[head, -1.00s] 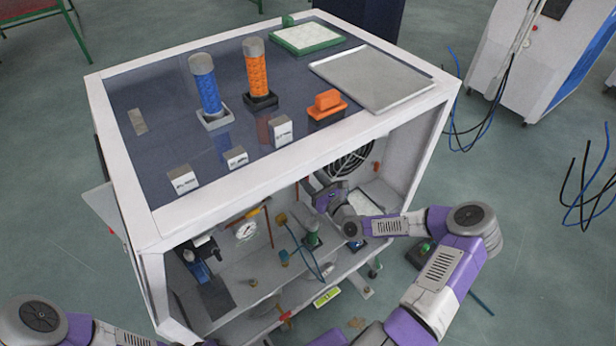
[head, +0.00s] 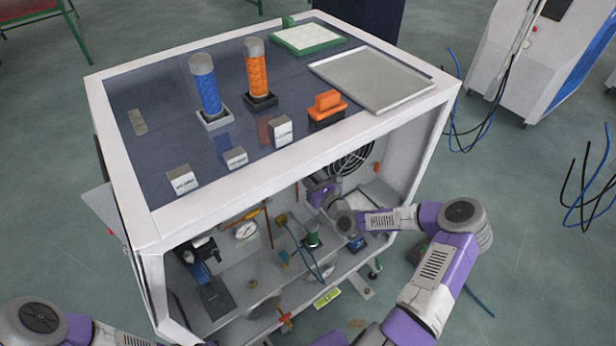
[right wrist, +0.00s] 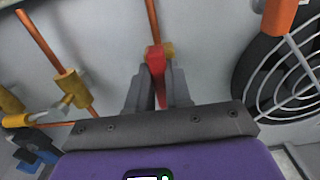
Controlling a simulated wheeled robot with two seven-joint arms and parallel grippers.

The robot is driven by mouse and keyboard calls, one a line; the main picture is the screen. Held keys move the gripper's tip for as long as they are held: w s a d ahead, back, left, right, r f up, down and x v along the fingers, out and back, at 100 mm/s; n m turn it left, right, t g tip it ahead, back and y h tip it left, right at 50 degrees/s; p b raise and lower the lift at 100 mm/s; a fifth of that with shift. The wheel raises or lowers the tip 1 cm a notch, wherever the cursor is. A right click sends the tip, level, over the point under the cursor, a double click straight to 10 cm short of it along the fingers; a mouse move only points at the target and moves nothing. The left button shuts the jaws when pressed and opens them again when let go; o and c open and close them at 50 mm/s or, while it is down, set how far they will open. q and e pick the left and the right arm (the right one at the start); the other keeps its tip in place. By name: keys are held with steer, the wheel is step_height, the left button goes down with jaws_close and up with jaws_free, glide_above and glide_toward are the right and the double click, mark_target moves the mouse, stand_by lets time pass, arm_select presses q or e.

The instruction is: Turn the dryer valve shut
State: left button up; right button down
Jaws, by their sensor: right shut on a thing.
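The dryer valve shows in the right wrist view as a red lever handle (right wrist: 156,64) on a brass-coloured body (right wrist: 168,50), on a copper pipe against the pale cabinet wall. The lever points down toward my gripper. My right gripper (right wrist: 157,88) is shut on the lever, one grey finger on each side. In the head view my right arm reaches into the open front of the generator cabinet (head: 300,175), and its purple wrist is under the top edge; the fingers and this valve are hidden there. My left arm shows at the lower left, its gripper out of view.
A fan grille (right wrist: 290,75) is close on the right of the gripper. A copper pipe with brass fittings (right wrist: 72,88) is on the left. In the head view, a pressure gauge (head: 246,231) and thin hoses (head: 308,262) fill the cabinet's middle. Blue (head: 206,88) and orange (head: 256,72) columns stand on top.

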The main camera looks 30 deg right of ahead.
steer(key=shift+a+f+n+b, duration=0.15)
steer(key=shift+n+b, duration=0.55)
steer(key=shift+n, duration=2.25)
steer(key=shift+a+f+n+b, duration=0.15)
steer(key=shift+n+b, duration=0.6)
steer(key=shift+n, duration=2.25)
steer(key=shift+a+f+n+b, duration=0.15)
steer(key=shift+n+b, duration=0.55)
steer(key=shift+n, duration=2.25)
steer(key=shift+d, duration=0.1)
steer(key=c, duration=1)
jaws_free()
steer(key=shift+c, duration=0.2)
steer(key=s+p, duration=0.1)
steer(key=s, duration=0.6)
steer(key=shift+s+d, duration=0.3)
steer(key=shift+s, duration=0.05)
